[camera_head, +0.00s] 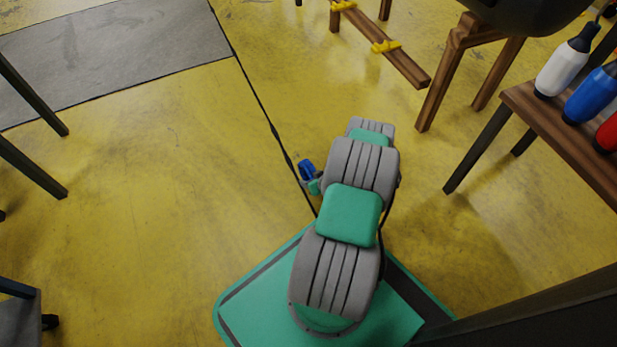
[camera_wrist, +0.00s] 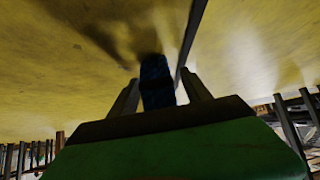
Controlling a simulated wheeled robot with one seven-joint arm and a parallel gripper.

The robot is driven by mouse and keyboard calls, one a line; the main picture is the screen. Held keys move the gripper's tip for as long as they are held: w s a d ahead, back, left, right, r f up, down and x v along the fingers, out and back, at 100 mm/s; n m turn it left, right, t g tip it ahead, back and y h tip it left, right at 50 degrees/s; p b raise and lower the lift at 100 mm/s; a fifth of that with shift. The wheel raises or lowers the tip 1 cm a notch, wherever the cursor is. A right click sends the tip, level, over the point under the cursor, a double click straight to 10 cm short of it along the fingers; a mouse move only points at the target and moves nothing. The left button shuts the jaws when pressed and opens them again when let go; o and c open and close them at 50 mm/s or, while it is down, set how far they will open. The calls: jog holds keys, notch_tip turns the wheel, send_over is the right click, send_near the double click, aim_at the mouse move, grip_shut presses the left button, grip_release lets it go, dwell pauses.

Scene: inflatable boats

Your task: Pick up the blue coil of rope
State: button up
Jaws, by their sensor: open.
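The blue coil of rope (camera_head: 307,168) shows as a small blue shape just left of my arm in the head view, low over the yellow floor. In the wrist view the coil (camera_wrist: 156,72) is dark blue and lies between the two fingers of my gripper (camera_wrist: 161,86). The fingers stand apart, one on each side of it, with a narrow gap at the right finger; contact at the left finger is unclear. My gripper is open. In the head view my arm hides most of the gripper.
A wooden table (camera_head: 565,135) with white, blue and red bottle-like items stands at the right. A low wooden rack (camera_head: 385,45) with yellow clamps is at the top. Dark legs stand at the left edge. The yellow floor (camera_head: 150,190) left of my arm is clear.

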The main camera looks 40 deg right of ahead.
jog(key=shift+r, duration=0.1)
jog(key=shift+c, duration=0.4)
grip_shut()
